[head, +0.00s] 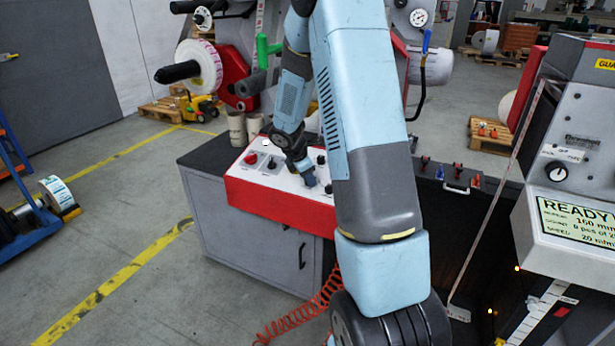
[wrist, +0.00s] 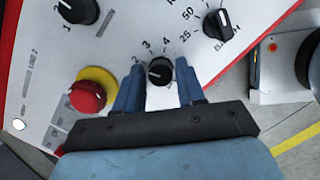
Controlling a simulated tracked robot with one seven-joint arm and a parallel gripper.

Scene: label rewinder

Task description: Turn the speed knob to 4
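A small black knob (wrist: 160,72) with a scale showing 2, 3 and 4 sits on the white panel in the wrist view; its name label is hidden. A small pale mark shows on its top, but I cannot tell exactly which number it points at. My gripper (wrist: 159,84) has its two blue fingers on either side of this knob, with visible gaps, so it is open and holds nothing. In the head view my gripper (head: 308,179) reaches down onto the control panel (head: 233,177), and the knob there is hidden.
A red stop button (wrist: 86,97) on a yellow ring is close left of my fingers. The batch knob (wrist: 217,25) is to the right, and another black knob (wrist: 77,10) is at upper left. A display (head: 572,222) reads READY at the far right.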

